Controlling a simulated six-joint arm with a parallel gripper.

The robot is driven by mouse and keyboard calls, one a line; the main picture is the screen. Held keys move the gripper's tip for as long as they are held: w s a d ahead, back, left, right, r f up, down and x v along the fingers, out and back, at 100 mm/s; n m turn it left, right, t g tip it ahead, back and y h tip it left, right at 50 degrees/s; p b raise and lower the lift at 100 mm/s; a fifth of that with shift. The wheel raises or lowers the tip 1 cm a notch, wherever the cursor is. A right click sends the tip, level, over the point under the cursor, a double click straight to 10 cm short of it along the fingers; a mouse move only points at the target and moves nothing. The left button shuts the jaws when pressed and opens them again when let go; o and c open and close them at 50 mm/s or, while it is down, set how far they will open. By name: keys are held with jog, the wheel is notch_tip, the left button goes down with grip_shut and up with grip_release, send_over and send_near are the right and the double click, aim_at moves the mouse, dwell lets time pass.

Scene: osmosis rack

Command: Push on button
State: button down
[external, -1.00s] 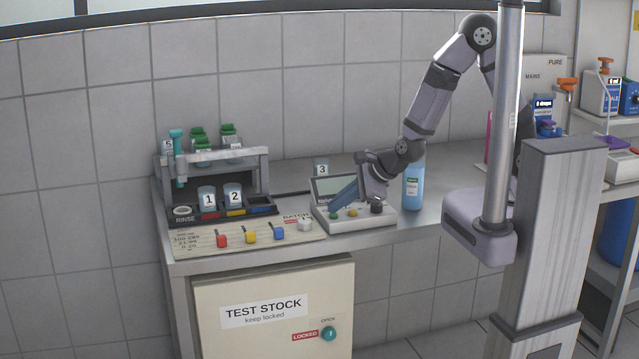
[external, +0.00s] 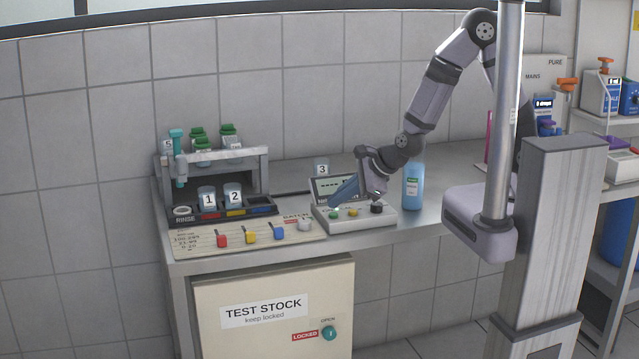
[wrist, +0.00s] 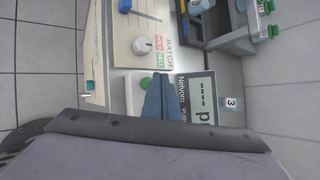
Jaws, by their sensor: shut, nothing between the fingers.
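The meter (external: 357,223) stands on the bench with a tilted display, a green button (external: 333,213), a yellow button (external: 353,212) and a black knob (external: 377,208). The display (external: 327,187) shows dashes; it also shows dashes and a letter in the wrist view (wrist: 201,96). My gripper (external: 337,202) is shut and empty, its blue-grey fingers pointing down-left, with the tips just above the green button. In the wrist view the fingertips (wrist: 156,77) lie beside the green button (wrist: 145,84) and partly cover the meter face. Contact is not visible.
A blue bottle (external: 413,187) stands close right of the meter. Left of it are a board with coloured knobs (external: 182,243) and a rack with beakers and green-capped tubes (external: 262,169). A card marked 3 (external: 322,168) stands behind the display.

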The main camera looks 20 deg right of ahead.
notch_tip(320, 180, up, 6)
jog(key=p, duration=0.5)
dwell(0.6)
